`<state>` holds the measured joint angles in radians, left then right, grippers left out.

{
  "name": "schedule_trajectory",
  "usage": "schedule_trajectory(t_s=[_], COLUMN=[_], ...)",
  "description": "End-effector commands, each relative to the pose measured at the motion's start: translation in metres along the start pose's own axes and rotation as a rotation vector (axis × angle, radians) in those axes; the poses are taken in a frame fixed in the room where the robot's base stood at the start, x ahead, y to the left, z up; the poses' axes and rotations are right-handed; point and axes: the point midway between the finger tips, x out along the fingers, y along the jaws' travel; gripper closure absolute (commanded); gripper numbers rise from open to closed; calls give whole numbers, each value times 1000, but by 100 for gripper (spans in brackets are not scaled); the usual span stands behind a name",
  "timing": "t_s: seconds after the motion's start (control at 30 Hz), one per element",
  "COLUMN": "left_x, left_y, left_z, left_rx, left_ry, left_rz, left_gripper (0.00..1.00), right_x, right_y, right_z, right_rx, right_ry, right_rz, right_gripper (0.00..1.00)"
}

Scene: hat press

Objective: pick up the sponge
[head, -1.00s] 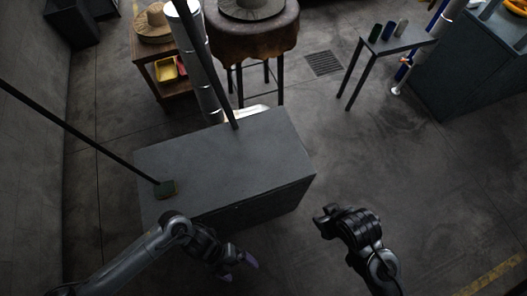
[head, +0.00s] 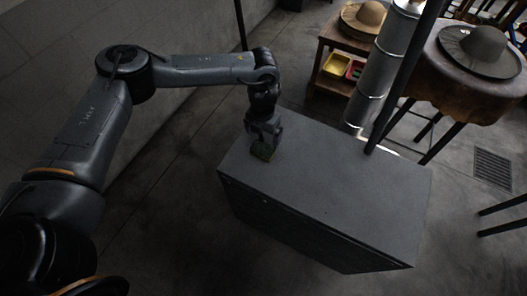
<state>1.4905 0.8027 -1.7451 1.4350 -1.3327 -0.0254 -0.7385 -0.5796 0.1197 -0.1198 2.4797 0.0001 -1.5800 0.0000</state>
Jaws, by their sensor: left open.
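The small green sponge (head: 262,153) lies on the grey cabinet top (head: 330,180), near its left back edge. My left arm reaches in from the left. My left gripper (head: 262,143) points down right at the sponge, with its jaws open. The gripper hides the upper part of the sponge. I cannot tell whether the fingers touch it. My right gripper is not in view.
A dark post (head: 408,75) and a silver pipe (head: 382,65) rise behind the cabinet. A wooden shelf (head: 325,72) with a straw hat (head: 366,14) and a round stand with a grey hat (head: 484,47) are farther back. The rest of the cabinet top is clear.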

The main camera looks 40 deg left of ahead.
Motion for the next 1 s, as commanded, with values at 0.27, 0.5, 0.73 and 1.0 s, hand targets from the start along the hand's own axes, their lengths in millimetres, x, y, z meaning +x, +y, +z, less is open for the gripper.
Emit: schedule_trajectory(t_s=[0.27, 0.5, 0.73, 1.0], left_x=[31, 47, 77, 86], left_y=[0, -1, -3, -3], left_z=[-1, -3, -5, -5], left_rx=[0, 1, 0, 0], left_ry=[1, 2, 3, 1], left_rz=[0, 1, 1, -1], left_gripper=[0, 0, 0, 0], right_x=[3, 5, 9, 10], right_y=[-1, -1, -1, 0], right_z=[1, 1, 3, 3], right_rx=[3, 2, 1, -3], right_ry=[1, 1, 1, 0], right_rz=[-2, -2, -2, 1], right_gripper=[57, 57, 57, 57])
